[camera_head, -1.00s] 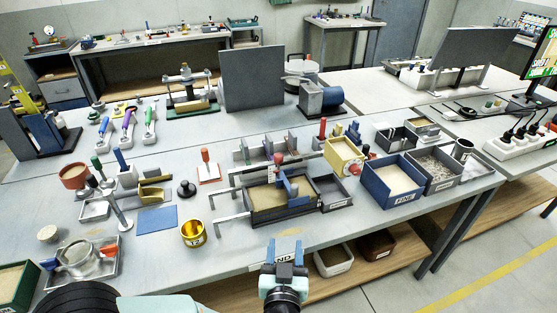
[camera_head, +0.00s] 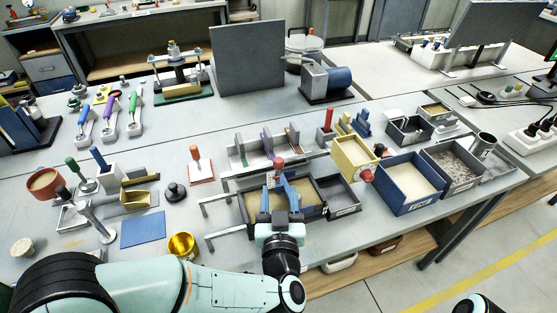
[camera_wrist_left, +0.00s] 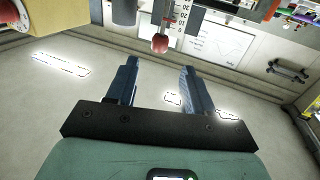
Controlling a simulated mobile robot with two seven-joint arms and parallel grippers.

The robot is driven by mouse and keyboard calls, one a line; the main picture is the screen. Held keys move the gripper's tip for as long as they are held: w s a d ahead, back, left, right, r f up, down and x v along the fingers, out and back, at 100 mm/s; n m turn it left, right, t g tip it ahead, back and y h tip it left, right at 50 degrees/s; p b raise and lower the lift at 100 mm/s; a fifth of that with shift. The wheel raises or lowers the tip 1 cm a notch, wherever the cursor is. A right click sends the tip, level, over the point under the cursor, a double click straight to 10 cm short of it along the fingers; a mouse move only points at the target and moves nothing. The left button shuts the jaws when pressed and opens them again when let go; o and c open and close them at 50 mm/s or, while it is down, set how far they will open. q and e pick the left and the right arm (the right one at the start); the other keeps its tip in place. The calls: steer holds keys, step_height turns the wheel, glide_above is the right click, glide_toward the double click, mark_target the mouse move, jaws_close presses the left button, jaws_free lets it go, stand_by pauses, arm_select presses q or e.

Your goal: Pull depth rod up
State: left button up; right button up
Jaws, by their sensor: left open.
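The depth rod, with a red knob (camera_head: 279,163), stands at the sand-filled seepage tank (camera_head: 243,212) in the head view. In the left wrist view the red knob (camera_wrist_left: 160,43) shows upper centre, beside a white numbered scale (camera_wrist_left: 179,18). My left gripper (camera_head: 281,190) is over the tank, just on the near side of the knob. Its two blue fingers (camera_wrist_left: 158,82) are apart with nothing between them. The knob appears beyond the fingertips. The lower rod is hidden in the head view. My right gripper does not show.
A yellow box (camera_head: 352,160) and a blue sand bin (camera_head: 407,183) stand to the right. A gold cup (camera_head: 182,245) and a blue mat (camera_head: 143,229) lie to the left.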

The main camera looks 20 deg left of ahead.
mark_target(278, 167)
arm_select(q)
steer(key=x, duration=1)
steer(key=shift+w+a+f+p, duration=0.1)
steer(key=shift+w+p, duration=0.2)
jaws_close()
